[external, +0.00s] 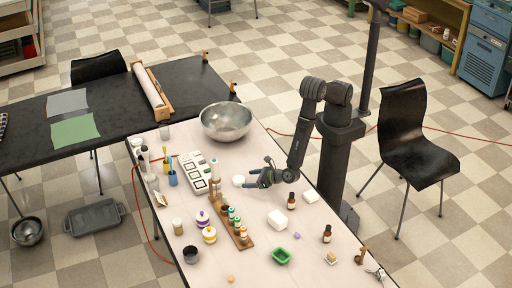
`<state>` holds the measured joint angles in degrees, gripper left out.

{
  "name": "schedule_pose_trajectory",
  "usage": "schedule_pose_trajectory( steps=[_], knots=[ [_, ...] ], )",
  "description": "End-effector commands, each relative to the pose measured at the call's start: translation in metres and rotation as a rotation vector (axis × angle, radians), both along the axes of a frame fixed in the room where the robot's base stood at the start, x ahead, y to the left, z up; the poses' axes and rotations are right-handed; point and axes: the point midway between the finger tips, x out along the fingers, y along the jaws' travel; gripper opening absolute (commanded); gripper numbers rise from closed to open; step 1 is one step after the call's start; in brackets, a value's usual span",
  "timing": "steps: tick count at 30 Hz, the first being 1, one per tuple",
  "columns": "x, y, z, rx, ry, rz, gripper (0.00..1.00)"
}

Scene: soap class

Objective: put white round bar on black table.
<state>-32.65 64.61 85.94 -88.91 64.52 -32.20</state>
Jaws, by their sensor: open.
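A small white round bar (238,181) lies on the pale work table (262,236), just left of my gripper's tips. My gripper (250,180) is open and low over the table, with its fingers pointing left toward the bar. I cannot tell whether the fingertips touch the bar or stand apart from it. The black table (150,152) is at the left, meeting the far end of the pale table.
A large metal bowl (226,121) stands beyond my gripper. A white mould tray (193,173) and a wooden rack of bottles (231,227) are to the left. White blocks (278,219) and a brown bottle (292,200) are at right. A paper roll (149,87) occupies part of the black table.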

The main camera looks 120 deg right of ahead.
Motion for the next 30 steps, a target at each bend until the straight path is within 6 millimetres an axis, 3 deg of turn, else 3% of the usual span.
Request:
schedule_pose_trajectory(
  steps=[13,20,21,28,30],
  knots=[
    [0.031,-0.033,-0.018,0.001,-0.001,-0.003,0.81],
    [0.034,-0.036,-0.02,0.0,0.0,0.001,0.81],
    [0.034,-0.036,-0.02,0.0,0.0,0.0,0.79],
    [0.034,-0.036,-0.02,0.001,-0.001,0.0,0.34],
    [0.034,-0.036,-0.02,0.001,-0.001,0.0,0.28]
  ],
)
